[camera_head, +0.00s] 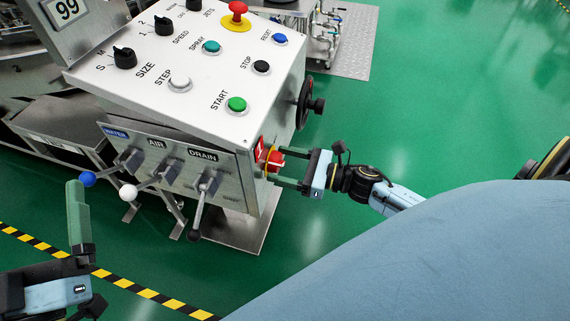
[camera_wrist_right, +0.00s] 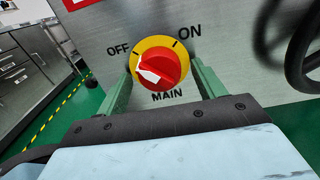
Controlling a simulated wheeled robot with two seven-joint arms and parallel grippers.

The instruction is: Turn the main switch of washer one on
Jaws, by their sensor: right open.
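The main switch is a red knob (camera_wrist_right: 166,62) on a yellow round plate, on the side face of the washer's control box. Its white mark lies on the left part of the knob, toward the OFF label; ON is at upper right. It also shows in the head view as a small red knob (camera_head: 275,158). My right gripper (camera_head: 279,168) is open, its green fingers on either side of the knob. In the wrist view one finger is left and one right of the knob; contact cannot be told. My left gripper (camera_head: 78,212) is at lower left, away from the box; its opening is unclear.
The control box top (camera_head: 190,75) carries buttons, dials and a red emergency stop (camera_head: 238,14). WATER, AIR and DRAIN levers (camera_head: 204,200) stick out of its front. A black handwheel (camera_head: 306,104) is on the same side as the switch. Green floor is free to the right.

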